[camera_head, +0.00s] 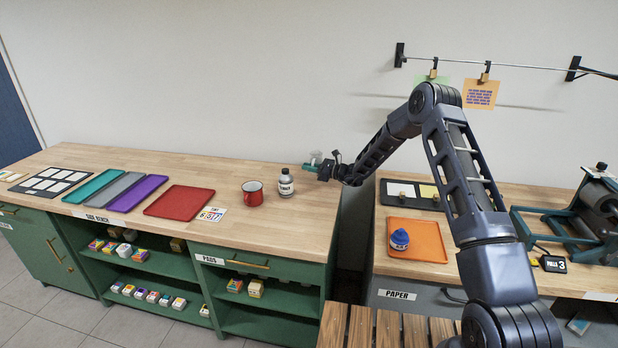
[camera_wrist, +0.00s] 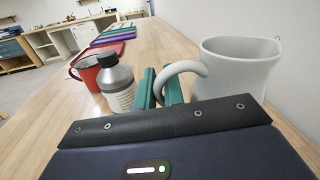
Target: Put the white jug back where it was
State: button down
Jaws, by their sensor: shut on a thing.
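The white jug (camera_wrist: 236,72) is large at the right of the wrist view, upright, with its handle toward my gripper. In the head view the jug (camera_head: 315,157) is small and partly hidden behind my gripper (camera_head: 311,168), at the right end of the wooden bench. The green fingers of my gripper (camera_wrist: 162,86) are shut on the jug's handle. The jug's base is hidden, so I cannot tell whether it touches the bench top.
A grey bottle with a black cap (camera_head: 285,184) stands just left of my gripper, with a red mug (camera_head: 253,194) beyond it. Red (camera_head: 180,201), purple and grey trays lie further left. A gap separates this bench from the right one, which holds an orange tray (camera_head: 427,246).

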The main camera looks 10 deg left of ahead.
jog(key=shift+f, duration=2.25)
jog(key=c, duration=1.5)
grip_release()
jog(key=shift+f, duration=0.1)
